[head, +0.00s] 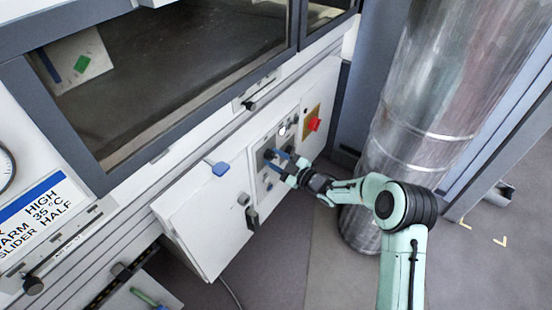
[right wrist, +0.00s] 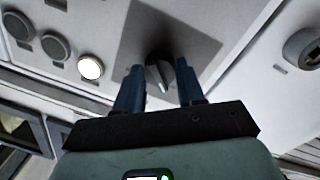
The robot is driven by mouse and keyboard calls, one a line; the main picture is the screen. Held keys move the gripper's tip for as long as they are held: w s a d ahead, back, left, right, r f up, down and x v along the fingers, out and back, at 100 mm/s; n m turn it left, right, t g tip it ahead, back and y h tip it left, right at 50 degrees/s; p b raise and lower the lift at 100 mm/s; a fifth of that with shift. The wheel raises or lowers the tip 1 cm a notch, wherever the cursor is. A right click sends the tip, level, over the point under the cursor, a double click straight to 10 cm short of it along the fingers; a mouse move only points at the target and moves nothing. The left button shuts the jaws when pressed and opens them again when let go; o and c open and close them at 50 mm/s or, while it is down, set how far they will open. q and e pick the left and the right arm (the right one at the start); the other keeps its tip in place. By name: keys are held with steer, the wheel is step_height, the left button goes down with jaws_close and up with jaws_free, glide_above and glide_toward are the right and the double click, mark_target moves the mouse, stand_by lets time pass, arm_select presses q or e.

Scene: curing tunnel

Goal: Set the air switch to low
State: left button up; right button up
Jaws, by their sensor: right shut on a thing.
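A dark rotary switch with a pale pointer (right wrist: 158,74) sits on a grey plate in the right wrist view. It looks like the air switch, but I see no readable label or setting. The pointer runs toward the bottom of that view, tilted slightly right. My right gripper (head: 280,158) is at the control panel (head: 258,183) in the head view. Its two blue fingers also show in the wrist view (right wrist: 160,85), one on each side of the switch, shut on it. In the head view the fingers mostly hide the switch. My left gripper is out of view.
A red knob on a yellow plate (head: 313,124) is right of my gripper. A lit white button (right wrist: 90,67) is near the switch. A blue piece (head: 220,168) and black handle (head: 252,217) are left. A large metal duct (head: 415,90) stands close to my right arm.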

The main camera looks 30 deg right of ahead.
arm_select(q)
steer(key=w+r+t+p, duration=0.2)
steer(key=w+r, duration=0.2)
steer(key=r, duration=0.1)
arm_select(e)
steer(key=m, duration=0.4)
steer(key=shift+r+g, duration=0.15)
steer(key=shift+g, duration=0.15)
steer(key=shift+m+p, duration=0.55)
steer(key=shift+m, duration=0.25)
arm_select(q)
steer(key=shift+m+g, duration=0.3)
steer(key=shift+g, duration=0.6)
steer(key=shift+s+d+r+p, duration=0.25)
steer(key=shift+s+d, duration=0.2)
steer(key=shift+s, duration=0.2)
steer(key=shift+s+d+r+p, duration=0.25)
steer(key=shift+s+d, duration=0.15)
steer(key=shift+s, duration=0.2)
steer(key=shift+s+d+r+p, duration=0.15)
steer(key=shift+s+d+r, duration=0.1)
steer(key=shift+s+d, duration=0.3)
arm_select(e)
steer(key=shift+m, duration=1.6)
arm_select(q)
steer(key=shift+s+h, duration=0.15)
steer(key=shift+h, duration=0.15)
arm_select(e)
steer(key=o, duration=1)
steer(key=shift+o, duration=0.2)
